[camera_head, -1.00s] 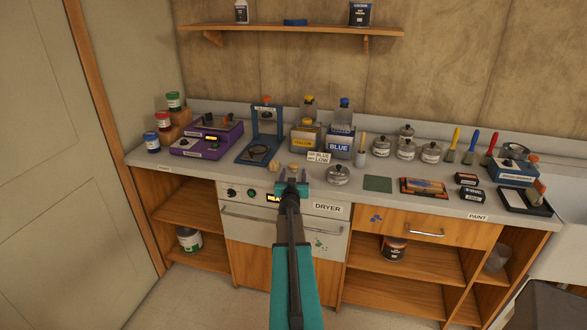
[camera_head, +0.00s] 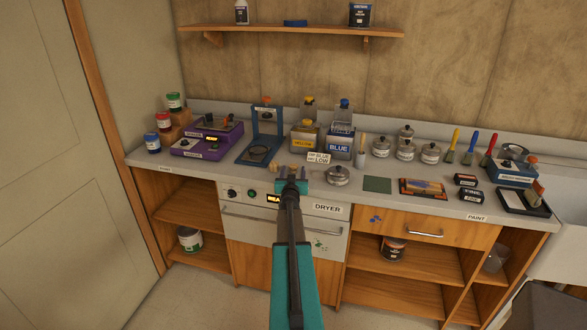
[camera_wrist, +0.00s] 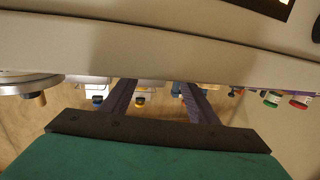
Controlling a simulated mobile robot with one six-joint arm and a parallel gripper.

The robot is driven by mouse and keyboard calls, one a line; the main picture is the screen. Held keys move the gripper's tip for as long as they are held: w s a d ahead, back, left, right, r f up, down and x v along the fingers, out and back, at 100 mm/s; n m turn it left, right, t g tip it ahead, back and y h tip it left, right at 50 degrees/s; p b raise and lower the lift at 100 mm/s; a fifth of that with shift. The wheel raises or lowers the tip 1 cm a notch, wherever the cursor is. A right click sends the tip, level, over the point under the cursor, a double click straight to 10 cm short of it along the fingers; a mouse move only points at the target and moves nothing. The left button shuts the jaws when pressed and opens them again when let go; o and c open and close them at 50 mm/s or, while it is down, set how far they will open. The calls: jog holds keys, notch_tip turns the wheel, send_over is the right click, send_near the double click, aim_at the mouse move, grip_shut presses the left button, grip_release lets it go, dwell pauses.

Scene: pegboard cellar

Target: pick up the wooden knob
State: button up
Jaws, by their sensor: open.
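A small light wooden knob (camera_head: 275,167) lies near the front edge of the grey countertop (camera_head: 225,172), left of my gripper. Another small wooden piece (camera_head: 294,168) shows right at my fingertips and is partly hidden by them. My gripper (camera_head: 292,175) is open at the front edge, above the dryer front. I cannot tell whether its fingers touch anything. In the wrist view my gripper (camera_wrist: 158,97) has its two dark fingers apart, and no wooden knob can be made out between them.
A lidded metal pot (camera_head: 338,176) stands close to the right of my gripper, and a small colour sign (camera_head: 318,158) behind. A blue stand (camera_head: 265,135) is behind left. The yellow (camera_head: 305,140) and blue (camera_head: 340,147) containers stand farther back.

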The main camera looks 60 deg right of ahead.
aim_at(294, 168)
jog(key=shift+p+x, duration=0.35)
jog(key=shift+x, duration=0.95)
jog(key=shift+c, duration=0.2)
jog(key=c, duration=1.1)
